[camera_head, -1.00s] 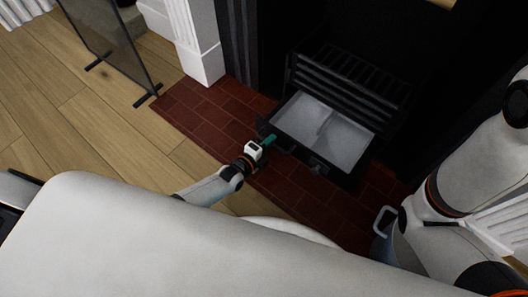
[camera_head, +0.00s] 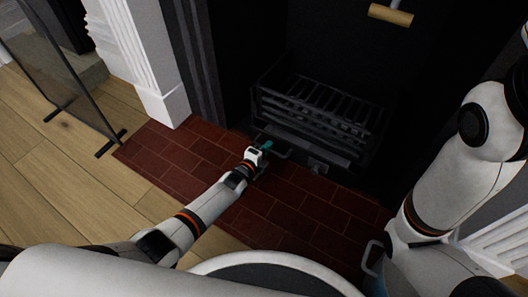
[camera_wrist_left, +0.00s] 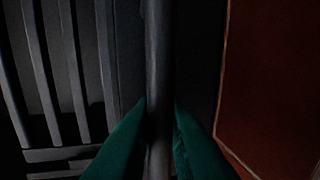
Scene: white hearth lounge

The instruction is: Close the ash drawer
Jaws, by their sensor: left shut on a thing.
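My left gripper (camera_head: 267,146) is at the left part of the drawer front. In the left wrist view, its green fingertips (camera_wrist_left: 160,130) are shut on the drawer's dark handle bar (camera_wrist_left: 158,60), one on each side. My right arm shows at the right, but its gripper does not.
A red brick hearth (camera_head: 295,205) lies in front of the grate. A white pillar (camera_head: 150,75) and a dark fire screen (camera_head: 65,75) stand at the left. A pail-like thing with a pale handle (camera_head: 372,250) is partly hidden by my right arm.

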